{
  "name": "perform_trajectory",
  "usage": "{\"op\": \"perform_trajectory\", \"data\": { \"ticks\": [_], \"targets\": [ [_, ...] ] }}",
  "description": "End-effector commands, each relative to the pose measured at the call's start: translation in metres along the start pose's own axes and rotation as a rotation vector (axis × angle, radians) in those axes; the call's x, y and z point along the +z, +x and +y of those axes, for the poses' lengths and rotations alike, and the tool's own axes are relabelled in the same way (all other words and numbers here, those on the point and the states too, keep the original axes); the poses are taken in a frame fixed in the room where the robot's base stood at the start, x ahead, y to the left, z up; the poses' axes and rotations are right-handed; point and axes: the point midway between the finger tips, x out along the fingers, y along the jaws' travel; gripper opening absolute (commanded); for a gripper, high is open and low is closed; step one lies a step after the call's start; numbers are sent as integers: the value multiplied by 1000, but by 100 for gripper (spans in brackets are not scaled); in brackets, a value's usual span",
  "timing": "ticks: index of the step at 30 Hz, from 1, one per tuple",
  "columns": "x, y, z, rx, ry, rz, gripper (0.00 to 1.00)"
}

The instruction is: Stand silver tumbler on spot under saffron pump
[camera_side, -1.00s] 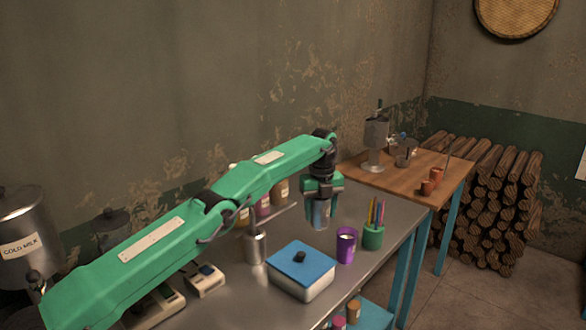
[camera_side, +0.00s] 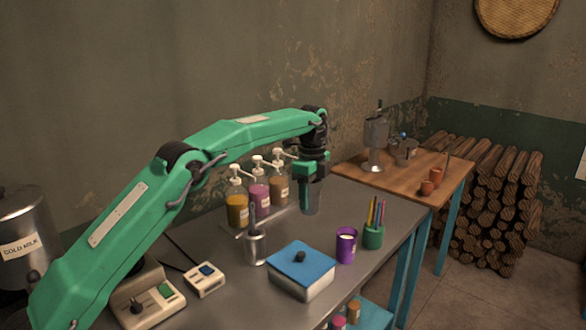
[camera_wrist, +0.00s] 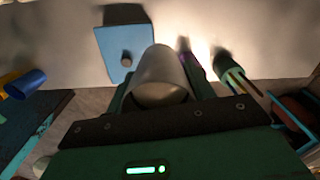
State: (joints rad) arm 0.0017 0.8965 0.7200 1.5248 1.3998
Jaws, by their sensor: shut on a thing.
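My gripper (camera_side: 314,188) is shut on the silver tumbler (camera_side: 310,205) to the right of the pump bottles. The tumbler looks upright; I cannot tell whether its base touches the table. In the wrist view the tumbler (camera_wrist: 162,72) sits between my fingers. The saffron pump (camera_side: 237,208), a yellow-orange bottle with a white pump top, is leftmost in a row at the back of the metal table. A pink pump bottle (camera_side: 259,193) and a brownish one (camera_side: 279,190) stand to its right. I cannot make out the spot under the saffron pump.
A metal pot with an upright handle (camera_side: 255,246) stands in front of the bottles. A blue-lidded box (camera_side: 301,270), a purple cup (camera_side: 346,245) and a green pen holder (camera_side: 373,236) are nearer the front. Control boxes (camera_side: 148,296) sit front left.

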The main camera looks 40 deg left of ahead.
Motion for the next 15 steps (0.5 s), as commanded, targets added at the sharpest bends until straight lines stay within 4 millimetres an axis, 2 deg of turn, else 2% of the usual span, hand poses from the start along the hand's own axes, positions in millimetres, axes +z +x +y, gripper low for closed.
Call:
{"op": "perform_trajectory", "data": {
  "ticks": [3,15],
  "targets": [
    [2,-12,12,-2,-130,1,20],
    [11,-38,60,-2,-572,1,20]
  ]
}}
